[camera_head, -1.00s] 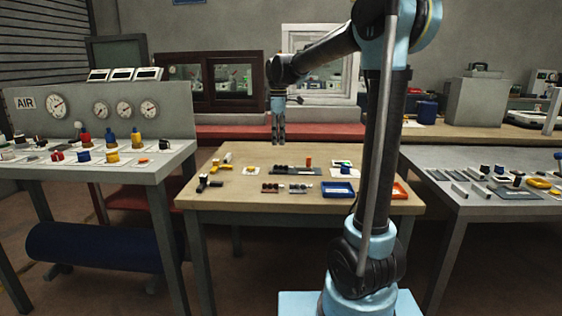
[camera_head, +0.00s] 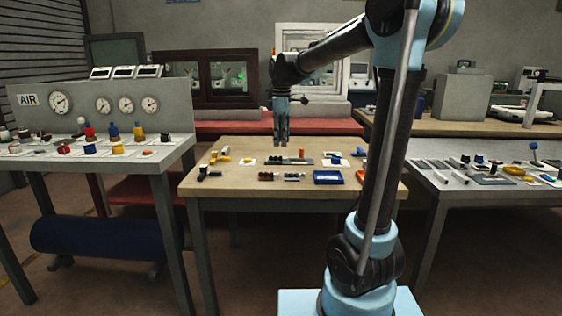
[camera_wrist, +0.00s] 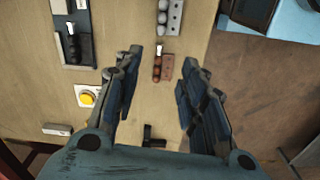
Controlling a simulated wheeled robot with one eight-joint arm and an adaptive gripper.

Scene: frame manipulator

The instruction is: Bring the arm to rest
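My gripper (camera_head: 281,139) hangs fingers-down above the back part of the wooden table (camera_head: 225,182) in the head view. In the wrist view my gripper (camera_wrist: 157,85) has its two dark fingers spread well apart, with nothing held between them. A small brown block with dark knobs (camera_wrist: 163,67) shows on the tabletop beyond the fingertips. My arm is raised and bent, with its forearm reaching left over the table.
A grey bench with gauges (camera_head: 95,165) stands at left and another grey bench (camera_head: 450,188) at right. Open floor lies in front of the table.

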